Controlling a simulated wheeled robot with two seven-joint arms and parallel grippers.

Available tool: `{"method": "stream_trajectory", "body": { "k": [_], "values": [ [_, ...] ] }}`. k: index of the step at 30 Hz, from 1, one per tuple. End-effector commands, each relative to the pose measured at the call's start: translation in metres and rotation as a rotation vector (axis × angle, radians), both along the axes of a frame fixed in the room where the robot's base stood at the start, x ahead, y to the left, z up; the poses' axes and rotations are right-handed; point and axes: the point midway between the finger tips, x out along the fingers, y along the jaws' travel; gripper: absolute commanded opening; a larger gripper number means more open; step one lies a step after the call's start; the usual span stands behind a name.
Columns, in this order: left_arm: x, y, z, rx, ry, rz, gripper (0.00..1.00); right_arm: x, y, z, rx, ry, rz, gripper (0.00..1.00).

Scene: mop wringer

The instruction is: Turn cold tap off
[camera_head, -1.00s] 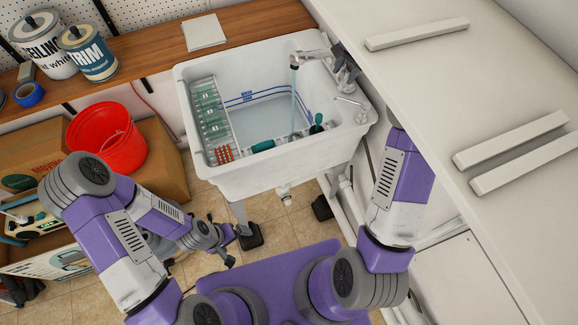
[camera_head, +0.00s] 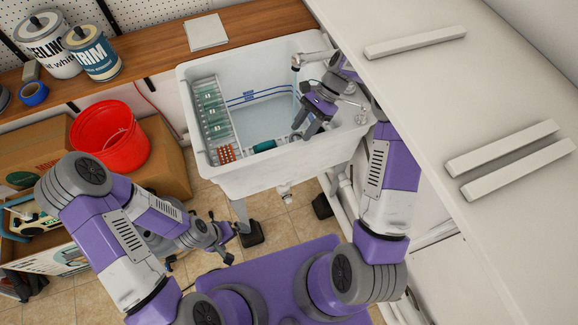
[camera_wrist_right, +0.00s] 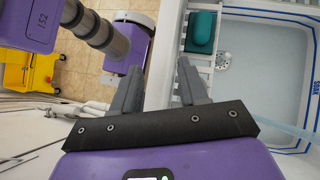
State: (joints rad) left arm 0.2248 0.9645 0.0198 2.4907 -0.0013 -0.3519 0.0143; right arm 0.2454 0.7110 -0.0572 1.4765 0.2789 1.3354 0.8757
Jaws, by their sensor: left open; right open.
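The metal tap spout (camera_head: 312,59) stands at the back right corner of the white sink (camera_head: 205,70). A thin stream of water (camera_head: 297,84) falls from it; a translucent stream (camera_wrist_right: 285,131) also crosses the right wrist view. A small pale tap handle (camera_head: 361,117) shows at the sink's right rim. The other handle is hidden behind my right wrist, and I cannot tell which is cold. My right gripper (camera_head: 305,130) is open and empty over the sink, left of that handle; its fingers (camera_wrist_right: 160,76) show apart. My left gripper (camera_head: 230,246) is open, low in front of the sink.
A red bucket (camera_head: 108,138) stands on a box to the left. The white counter (camera_head: 480,80) bounds the right. A yellow mop wringer (camera_wrist_right: 28,70) shows in the right wrist view.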

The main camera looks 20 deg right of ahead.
Motion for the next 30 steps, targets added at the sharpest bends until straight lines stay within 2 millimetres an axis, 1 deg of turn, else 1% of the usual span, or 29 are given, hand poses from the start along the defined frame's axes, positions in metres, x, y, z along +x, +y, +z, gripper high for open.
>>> {"method": "stream_trajectory", "body": {
  "k": [3,5,9,13,18,24,30],
  "values": [
    [0.0,0.0,0.004,0.0,0.0,0.0,1.0,-0.015,0.017,-0.004,0.058,0.077,-0.026,0.43],
    [0.0,0.0,0.005,0.0,0.0,0.0,1.0,-0.023,0.025,-0.007,0.086,0.114,-0.039,0.43],
    [0.0,0.0,0.008,0.0,0.0,0.0,1.0,-0.046,0.042,-0.013,0.153,0.202,-0.067,0.43],
    [0.0,0.0,0.01,0.0,0.0,0.0,1.0,-0.065,0.057,-0.017,0.21,0.28,-0.096,0.43],
    [0.0,0.0,0.01,0.0,0.0,0.0,1.0,-0.087,0.07,-0.027,0.245,0.331,-0.112,0.43],
    [0.0,0.0,0.011,0.0,0.0,0.0,1.0,-0.1,0.078,-0.033,0.268,0.364,-0.124,0.43],
    [0.0,0.0,0.011,0.0,0.0,0.0,1.0,-0.102,0.079,-0.034,0.27,0.369,-0.127,0.43]
  ]
}}
